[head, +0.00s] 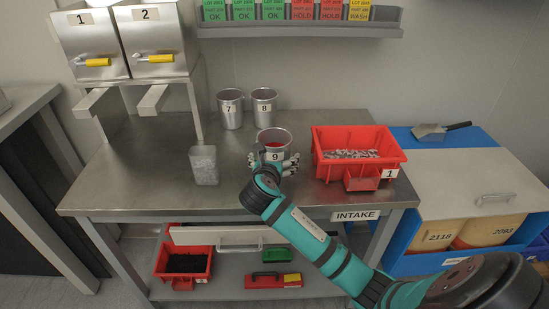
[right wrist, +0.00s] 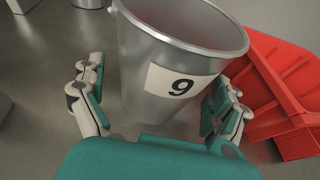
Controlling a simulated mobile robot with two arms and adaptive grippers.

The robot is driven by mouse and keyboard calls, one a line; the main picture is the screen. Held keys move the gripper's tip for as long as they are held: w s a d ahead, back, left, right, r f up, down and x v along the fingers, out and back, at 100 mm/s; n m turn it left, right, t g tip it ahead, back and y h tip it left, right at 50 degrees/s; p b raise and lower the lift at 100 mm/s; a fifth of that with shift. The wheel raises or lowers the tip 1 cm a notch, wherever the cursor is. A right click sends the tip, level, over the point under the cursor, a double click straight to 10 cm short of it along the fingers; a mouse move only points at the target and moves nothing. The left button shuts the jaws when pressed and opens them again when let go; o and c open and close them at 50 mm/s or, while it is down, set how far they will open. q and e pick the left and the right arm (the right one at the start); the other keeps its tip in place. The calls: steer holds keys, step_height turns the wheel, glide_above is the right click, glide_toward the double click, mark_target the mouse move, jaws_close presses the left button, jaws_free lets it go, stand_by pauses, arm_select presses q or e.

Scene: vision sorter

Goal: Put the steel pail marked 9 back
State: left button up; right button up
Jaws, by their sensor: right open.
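The steel pail marked 9 (head: 274,140) stands on the steel table, left of a red bin, with something red inside it. It also fills the middle of the right wrist view (right wrist: 160,90), upright, its label facing me. My right gripper (head: 274,163) is at the near side of the pail. In the right wrist view the fingers (right wrist: 158,105) are spread open, one on each side of the pail, with a gap visible on the left side. Whether the right finger touches is hard to tell. My left gripper is not in view.
Pails 7 (head: 230,108) and 8 (head: 264,106) stand behind on the steel table (head: 130,185). A clear container (head: 204,165) stands to the left. The red bin (head: 340,135) is close on the right. The table has free room at left.

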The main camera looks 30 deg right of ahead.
steer(key=v, duration=1)
steer(key=shift+s+a+r+p, duration=0.1)
steer(key=shift+s+p, duration=0.05)
steer(key=shift+p, duration=0.25)
steer(key=s+a+f+m+g+y, duration=0.3)
steer(key=s+a+f+m+y, duration=0.2)
steer(key=s+f+m, duration=0.6)
steer(key=s+a+f+m+g+y, duration=0.4)
steer(key=s+f+m+y, duration=0.15)
steer(key=s+m, duration=0.9)
step_height(320, 180, down, 27)
steer(key=s+g+p, duration=0.1)
steer(key=s+p, duration=0.1)
steer(key=s, duration=0.1)
steer(key=s+d+f+g+h+p, duration=0.1)
steer(key=s+d+f, duration=0.1)
steer(key=s+f, duration=1.1)
steer(key=s, duration=0.2)
steer(key=shift+s+d, duration=0.2)
steer(key=shift+s, duration=0.15)
